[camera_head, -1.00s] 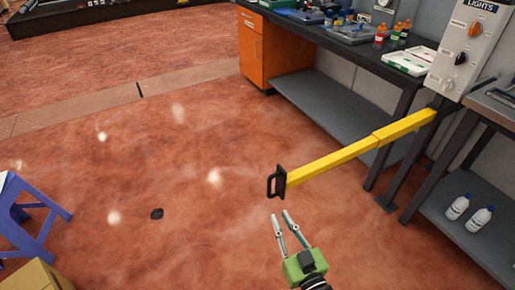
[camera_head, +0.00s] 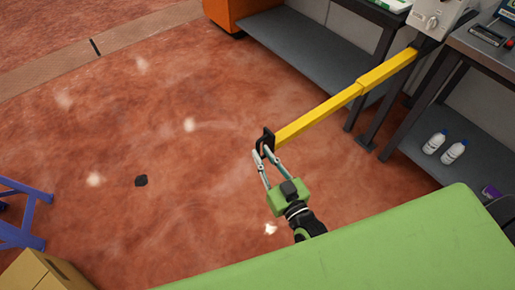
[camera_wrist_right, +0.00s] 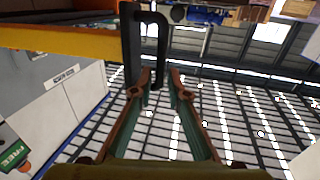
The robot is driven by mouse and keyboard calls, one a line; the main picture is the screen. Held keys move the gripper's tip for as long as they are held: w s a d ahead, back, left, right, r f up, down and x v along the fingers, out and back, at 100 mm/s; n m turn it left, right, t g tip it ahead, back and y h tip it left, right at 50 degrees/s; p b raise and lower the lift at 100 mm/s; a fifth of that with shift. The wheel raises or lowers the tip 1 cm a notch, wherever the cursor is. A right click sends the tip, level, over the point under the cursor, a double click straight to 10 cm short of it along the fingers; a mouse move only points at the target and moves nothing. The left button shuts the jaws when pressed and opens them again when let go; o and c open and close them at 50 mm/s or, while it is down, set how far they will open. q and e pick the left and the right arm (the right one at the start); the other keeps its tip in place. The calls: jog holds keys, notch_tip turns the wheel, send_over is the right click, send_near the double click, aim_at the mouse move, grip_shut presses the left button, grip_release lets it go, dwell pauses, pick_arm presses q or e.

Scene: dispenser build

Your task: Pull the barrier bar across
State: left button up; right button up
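The barrier bar (camera_head: 335,104) is a yellow telescoping bar. It reaches from the dark post by the workbench out over the red floor and ends in a black loop handle (camera_head: 266,140). My right gripper (camera_head: 266,153) is at this handle, its two fingers apart. In the right wrist view, the handle (camera_wrist_right: 152,18) comes down between the open fingertips (camera_wrist_right: 160,85), with a gap still visible beside it. The yellow bar (camera_wrist_right: 65,40) runs off to the left there. My left gripper is not in view.
A blue stool (camera_head: 20,225) and a cardboard box (camera_head: 45,272) stand at the lower left. Workbenches with grey shelves (camera_head: 300,48) line the right, with two white bottles (camera_head: 444,147) on one lower shelf. The floor left of the handle is open.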

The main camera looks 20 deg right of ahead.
aim_at(259, 149)
jog(key=shift+w+a+b, duration=0.15)
jog(key=shift+w+b, duration=0.05)
jog(key=shift+w, duration=0.75)
jog(key=shift+w+a+b, duration=0.15)
jog(key=shift+w, duration=0.75)
grip_shut()
